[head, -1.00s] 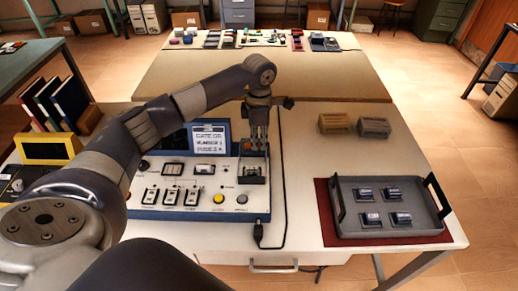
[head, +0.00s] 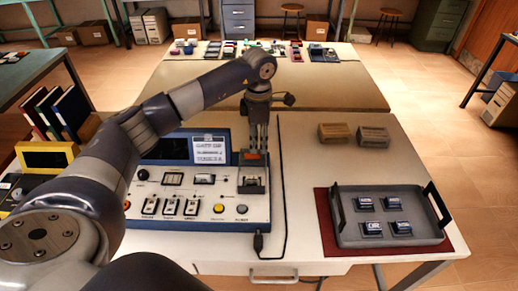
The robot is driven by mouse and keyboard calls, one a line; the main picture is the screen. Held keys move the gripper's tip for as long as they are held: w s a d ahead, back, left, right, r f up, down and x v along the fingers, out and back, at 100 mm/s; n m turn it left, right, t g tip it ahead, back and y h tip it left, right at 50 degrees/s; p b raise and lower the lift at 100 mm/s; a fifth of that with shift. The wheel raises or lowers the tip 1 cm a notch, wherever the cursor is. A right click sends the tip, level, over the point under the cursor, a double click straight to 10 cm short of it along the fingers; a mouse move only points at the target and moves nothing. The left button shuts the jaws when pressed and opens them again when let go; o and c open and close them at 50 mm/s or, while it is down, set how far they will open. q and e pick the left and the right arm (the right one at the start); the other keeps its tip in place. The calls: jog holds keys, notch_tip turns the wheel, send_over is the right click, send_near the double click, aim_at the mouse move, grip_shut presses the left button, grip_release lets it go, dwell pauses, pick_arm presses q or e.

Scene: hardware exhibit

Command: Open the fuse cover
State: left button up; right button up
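The control panel (head: 205,206) stands on the white table in the head view. At its right side is the fuse compartment (head: 252,184), with dark parts showing. A small orange-red piece, perhaps the fuse cover (head: 253,157), stands at the compartment's back edge, right at my fingertips. My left gripper (head: 256,149) points down over it, its fingers close together. I cannot tell whether they are closed on the piece or only beside it. My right gripper is not in view.
A grey tray (head: 350,237) with several small dark blocks lies on a red mat at the right. Two small boxes (head: 334,133) stand behind it. A black cable (head: 284,190) runs beside the panel. A sign (head: 208,148) stands behind the switches. Clear tabletop lies between cable and mat.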

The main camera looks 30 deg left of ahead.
aim_at(259, 154)
pick_arm(q)
notch_tip(259, 154, up, 8)
jog(key=shift+f, duration=0.2)
dwell(0.5)
